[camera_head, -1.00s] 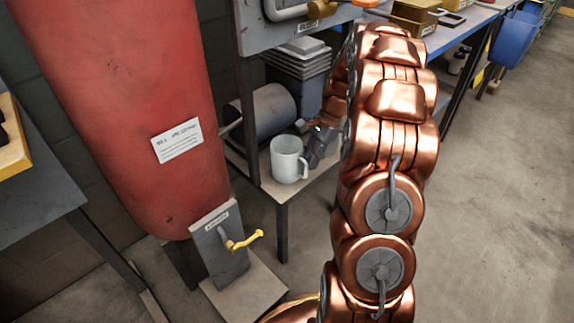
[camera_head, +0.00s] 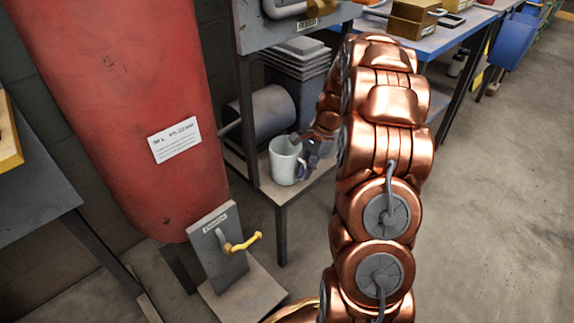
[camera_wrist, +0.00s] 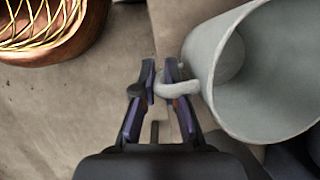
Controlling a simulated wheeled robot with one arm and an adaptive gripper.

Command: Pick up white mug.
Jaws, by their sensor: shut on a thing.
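The white mug (camera_head: 283,164) stands upright on a low shelf in the head view, near the shelf's front corner. In the wrist view the mug (camera_wrist: 262,75) fills the right side, its open mouth toward the right and its handle toward the left. My gripper (camera_wrist: 162,80) is shut on the mug's handle, with the fingertips close together around it. In the head view my gripper (camera_head: 299,141) is at the mug's right side near the rim, partly hidden by the mug and my arm.
The low shelf (camera_head: 283,203) is narrow around the mug. A dark cylinder (camera_head: 262,114) and stacked grey bins (camera_head: 299,72) stand behind it. A large red tank (camera_head: 130,110) is at the left. A panel with a yellow crank (camera_head: 243,243) stands in front. Open floor (camera_head: 490,210) lies at the right.

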